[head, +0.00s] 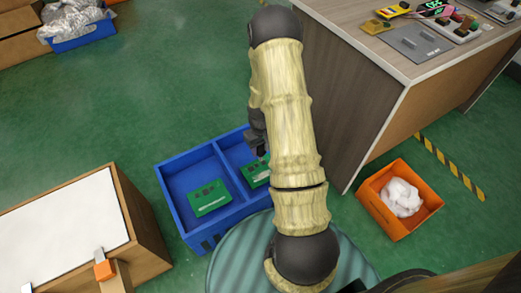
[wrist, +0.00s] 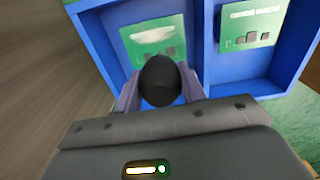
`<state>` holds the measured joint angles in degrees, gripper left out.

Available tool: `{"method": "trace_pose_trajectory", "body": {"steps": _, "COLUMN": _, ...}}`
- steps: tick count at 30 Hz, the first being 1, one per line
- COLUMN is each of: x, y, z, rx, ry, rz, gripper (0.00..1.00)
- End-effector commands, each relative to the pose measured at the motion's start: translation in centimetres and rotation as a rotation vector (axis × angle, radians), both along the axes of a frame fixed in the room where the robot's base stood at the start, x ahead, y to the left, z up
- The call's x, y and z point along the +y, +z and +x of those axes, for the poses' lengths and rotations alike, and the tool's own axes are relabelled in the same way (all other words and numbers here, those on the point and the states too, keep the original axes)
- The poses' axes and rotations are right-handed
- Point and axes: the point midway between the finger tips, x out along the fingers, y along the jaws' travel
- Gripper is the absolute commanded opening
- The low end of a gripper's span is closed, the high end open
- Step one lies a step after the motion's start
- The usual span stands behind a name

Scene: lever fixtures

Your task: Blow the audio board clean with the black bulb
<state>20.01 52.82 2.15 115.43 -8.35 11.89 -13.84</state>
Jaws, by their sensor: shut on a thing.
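My gripper (head: 260,147) is over the right compartment of a blue divided crate (head: 196,241). In the wrist view my gripper (wrist: 160,90) is shut on the black bulb (wrist: 159,76), which shows as a round dark end between the fingers. The bulb points toward a green board (wrist: 147,34) in the compartment below, and covers part of it; the gap between them is hard to judge. In the head view this board (head: 256,171) is partly hidden by my arm. Another green board (head: 208,198) lies in the left compartment. Their lettering is too small to read, so I cannot tell which is the audio board.
A wooden workbench (head: 350,85) with instruments stands close to the right of my arm. An orange bin (head: 408,222) with white material is on the floor at right. A white-topped wooden box (head: 62,232) stands at left. Green floor is clear behind the crate.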

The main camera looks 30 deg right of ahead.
Motion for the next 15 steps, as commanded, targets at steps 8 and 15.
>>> {"method": "trace_pose_trajectory", "body": {"steps": 8, "x": 0.0, "y": -0.4, "z": 0.0, "rx": 0.0, "ry": 0.0, "rz": 0.0, "gripper": 0.31}}
{"method": "trace_pose_trajectory", "body": {"steps": 15, "x": 0.0, "y": -2.7, "z": 0.0, "rx": 0.0, "ry": 0.0, "rz": 0.0, "gripper": 0.31}}
